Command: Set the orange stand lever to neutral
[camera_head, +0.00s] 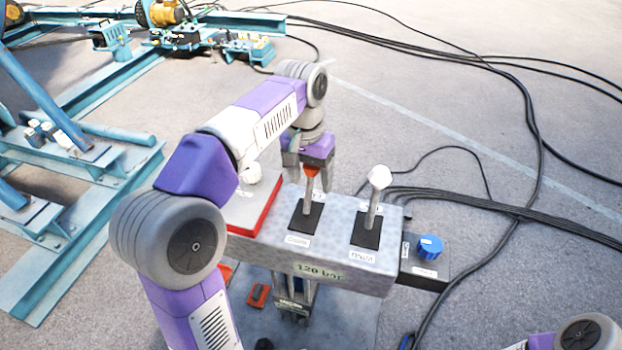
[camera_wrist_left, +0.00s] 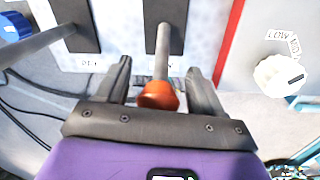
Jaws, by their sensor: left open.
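The orange lever (camera_head: 311,172) rises from a dark slot plate (camera_head: 304,218) on the top of a grey control box (camera_head: 285,249). It stands close to upright in the head view, leaning slightly. My left gripper (camera_head: 309,178) is open above the box, with its fingers on either side of the lever's head. In the left wrist view the round orange knob (camera_wrist_left: 158,96) sits between the two open fingertips (camera_wrist_left: 159,75), with gaps visible on both sides. My right gripper is out of view.
A white-knobbed lever (camera_head: 379,178) stands close to the right. A red-edged panel (camera_head: 262,213) with a white dial (camera_wrist_left: 279,74) lies left of the orange lever. A blue knob (camera_head: 430,246) sits at the box's right. Black cables (camera_head: 470,205) run across the floor.

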